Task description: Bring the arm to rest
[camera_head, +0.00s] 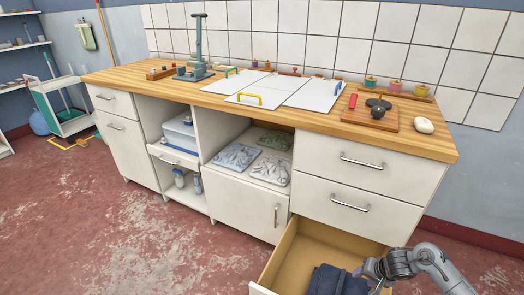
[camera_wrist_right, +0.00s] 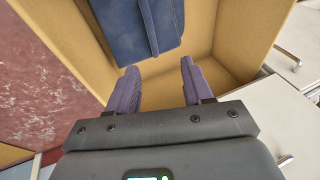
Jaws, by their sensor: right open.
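My right gripper (camera_head: 372,270) is over the open bottom drawer (camera_head: 292,262) at the lower right of the head view. In the right wrist view its two purple fingers (camera_wrist_right: 159,75) are apart with nothing between them. A dark blue folded cloth (camera_head: 332,281) lies in the drawer beside the gripper. The cloth also shows in the right wrist view (camera_wrist_right: 140,25), just beyond the fingertips; I see no contact with it. My left arm and gripper are not in view.
The wooden worktop (camera_head: 300,112) holds white panels (camera_head: 262,90), a grey-blue press stand (camera_head: 198,50), a board (camera_head: 371,116) and a white soap-like piece (camera_head: 424,125). Open shelves hold a box (camera_head: 180,133) and patterned packets (camera_head: 237,156). The red floor (camera_head: 110,225) at front left is clear.

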